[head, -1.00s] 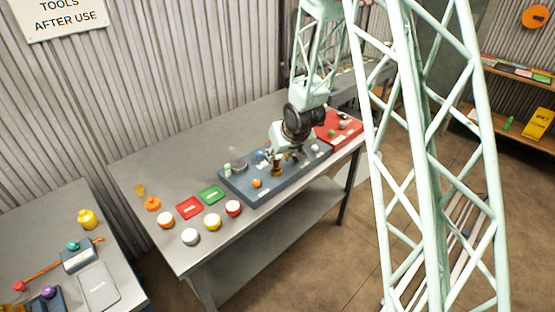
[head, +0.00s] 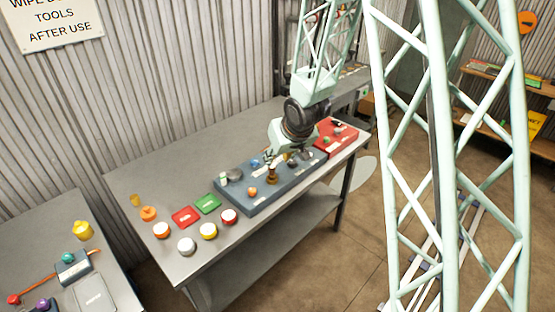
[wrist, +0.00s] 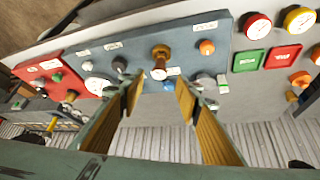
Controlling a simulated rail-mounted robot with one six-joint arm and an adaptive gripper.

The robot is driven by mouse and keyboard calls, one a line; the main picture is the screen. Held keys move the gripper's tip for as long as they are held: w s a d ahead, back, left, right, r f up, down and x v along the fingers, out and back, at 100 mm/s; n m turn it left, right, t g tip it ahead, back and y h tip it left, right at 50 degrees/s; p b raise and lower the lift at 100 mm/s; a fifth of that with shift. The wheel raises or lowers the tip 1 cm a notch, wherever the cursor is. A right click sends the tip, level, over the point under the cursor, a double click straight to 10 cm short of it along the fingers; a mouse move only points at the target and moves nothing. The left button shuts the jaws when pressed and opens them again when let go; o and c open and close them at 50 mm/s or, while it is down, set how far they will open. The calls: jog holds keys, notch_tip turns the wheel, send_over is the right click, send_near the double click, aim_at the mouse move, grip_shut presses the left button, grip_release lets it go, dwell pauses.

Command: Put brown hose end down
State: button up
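The brown hose end (wrist: 160,62) stands on a blue-grey board (wrist: 205,28) in the wrist view. It has a wide brass-brown end and a narrower body. In the head view the hose end (head: 271,173) shows just below my gripper (head: 283,157). In the wrist view my gripper (wrist: 158,88) is open, with its two yellow-padded fingers apart. The hose end shows beyond the fingertips, in line with the gap between them. Nothing is seen held. I cannot tell whether the fingers touch anything.
A red board (head: 336,133) with small parts adjoins the blue-grey board. Small fittings crowd the board around the hose end. The back left of the grey bench (head: 165,165) is clear.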

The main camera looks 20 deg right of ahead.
dwell(0.8)
jog(key=s+d+r+m+g+h, duration=0.1)
jog(key=s+d+r+h, duration=0.15)
jog(key=s+r, duration=1.85)
jog(key=s+a+r, duration=0.1)
jog(key=s+r, duration=0.1)
jog(key=s, duration=0.7)
jog(key=s+a+r+g+y, duration=0.1)
jog(key=s+r, duration=0.2)
jog(key=s, duration=0.7)
jog(key=s+a+r, duration=0.1)
jog(key=s+r, duration=0.2)
jog(key=s, duration=0.6)
jog(key=shift+s+r+g+y, duration=0.25)
jog(key=shift+s+g+y, duration=0.05)
jog(key=shift+y, duration=0.05)
notch_tip(320, 180, down, 6)
jog(key=b, duration=0.6)
jog(key=shift+f+b, duration=0.25)
jog(key=shift+b, duration=0.05)
